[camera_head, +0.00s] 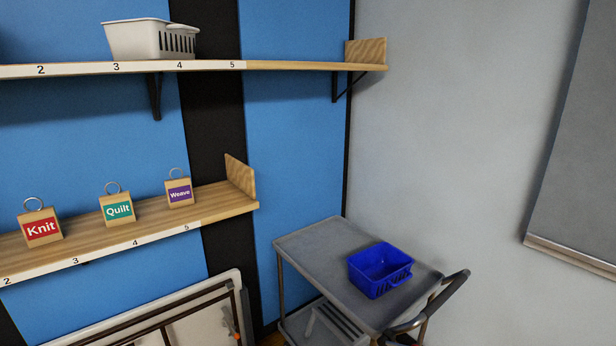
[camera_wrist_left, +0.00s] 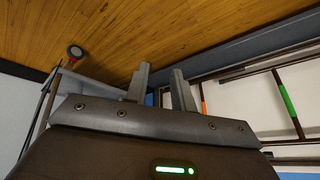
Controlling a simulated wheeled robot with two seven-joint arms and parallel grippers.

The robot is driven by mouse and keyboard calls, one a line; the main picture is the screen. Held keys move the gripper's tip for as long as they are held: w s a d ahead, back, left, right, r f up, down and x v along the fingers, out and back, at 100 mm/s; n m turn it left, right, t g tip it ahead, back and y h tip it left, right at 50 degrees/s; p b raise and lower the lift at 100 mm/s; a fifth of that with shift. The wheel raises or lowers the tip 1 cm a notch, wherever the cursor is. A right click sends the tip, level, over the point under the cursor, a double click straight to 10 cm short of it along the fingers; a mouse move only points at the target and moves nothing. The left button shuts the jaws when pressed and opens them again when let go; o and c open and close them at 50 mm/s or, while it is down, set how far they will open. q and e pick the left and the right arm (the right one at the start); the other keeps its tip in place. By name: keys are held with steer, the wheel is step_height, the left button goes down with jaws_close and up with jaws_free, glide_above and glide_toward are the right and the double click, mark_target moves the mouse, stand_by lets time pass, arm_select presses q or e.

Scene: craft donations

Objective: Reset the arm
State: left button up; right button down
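My left gripper (camera_wrist_left: 162,70) shows only in the left wrist view. Its two grey fingers stand apart with a gap between them, and nothing is held there. Wooden floor and a white panel with a dark frame appear behind the fingers. Neither of my arms nor my right gripper shows in the head view.
Knit (camera_head: 41,228), Quilt (camera_head: 117,208) and Weave (camera_head: 180,193) tags stand on the lower shelf (camera_head: 75,242). A white basket (camera_head: 135,40) sits on the upper shelf (camera_head: 290,65). A blue basket (camera_head: 380,270) rests on a grey cart (camera_head: 315,245). A framed panel (camera_head: 200,320) leans below.

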arm_select(q)
steer(key=s+d+f+g, duration=0.1)
steer(key=s+f, duration=0.2)
steer(key=s, duration=0.6)
steer(key=s+d+f+g+b, duration=0.1)
steer(key=s+f+g, duration=0.1)
steer(key=s, duration=0.7)
steer(key=s+d+f+g, duration=0.1)
steer(key=s+d+f, duration=0.1)
steer(key=s, duration=0.7)
steer(key=shift+f+g+b, duration=0.3)
steer(key=shift+f+b, duration=0.05)
steer(key=shift+f, duration=0.55)
steer(key=shift+d, duration=0.1)
